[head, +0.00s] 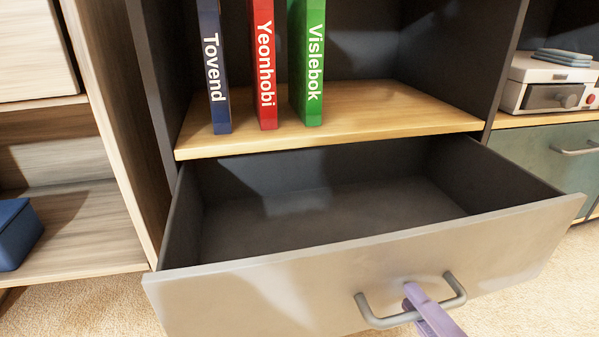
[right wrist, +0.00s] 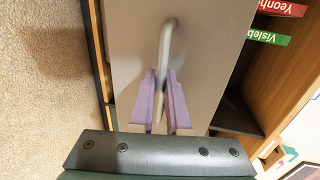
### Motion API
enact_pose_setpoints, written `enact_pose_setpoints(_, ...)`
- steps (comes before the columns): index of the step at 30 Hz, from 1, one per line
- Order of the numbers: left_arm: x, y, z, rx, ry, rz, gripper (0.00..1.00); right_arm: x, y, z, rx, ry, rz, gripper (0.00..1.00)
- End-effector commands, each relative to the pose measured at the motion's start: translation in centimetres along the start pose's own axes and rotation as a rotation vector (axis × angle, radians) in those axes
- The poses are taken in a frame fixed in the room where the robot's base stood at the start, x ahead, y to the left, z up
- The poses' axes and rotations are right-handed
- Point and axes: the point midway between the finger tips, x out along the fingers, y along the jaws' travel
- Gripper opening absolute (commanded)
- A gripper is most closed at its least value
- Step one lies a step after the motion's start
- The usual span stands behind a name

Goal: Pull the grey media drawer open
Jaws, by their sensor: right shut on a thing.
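The grey media drawer (head: 330,275) stands pulled well out below a wooden shelf in the head view, and its dark inside is empty. Its metal bar handle (head: 375,318) is on the drawer front. My right gripper (head: 411,290), with purple fingers, is shut on the handle at the lower edge of the head view. In the right wrist view the two purple fingers (right wrist: 163,105) sit either side of the handle (right wrist: 164,45) in front of the drawer front (right wrist: 205,40). My left gripper is not in view.
Blue, red (head: 263,65) and green books stand on the wooden shelf (head: 400,115) above the drawer. A blue box (head: 17,233) lies on a shelf at left. A white device (head: 548,85) sits above a teal drawer (head: 540,155) at right. Carpet (head: 75,310) lies below.

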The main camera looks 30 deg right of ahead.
Motion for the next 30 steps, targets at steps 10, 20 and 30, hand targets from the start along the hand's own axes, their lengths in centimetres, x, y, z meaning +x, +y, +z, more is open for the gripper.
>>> enact_pose_setpoints(10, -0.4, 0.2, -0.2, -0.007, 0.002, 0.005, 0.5, -4.5, 0.9, 0.0, 0.001, 0.0, 0.0, 0.0)
enact_pose_setpoints(20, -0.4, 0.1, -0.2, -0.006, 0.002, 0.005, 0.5, -4.8, 1.0, 0.0, 0.0, 0.001, -0.002, 0.0)
enact_pose_setpoints(30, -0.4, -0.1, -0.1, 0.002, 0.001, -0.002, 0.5, -4.8, 1.1, 0.0, 0.0, 0.001, 0.0, 0.26)
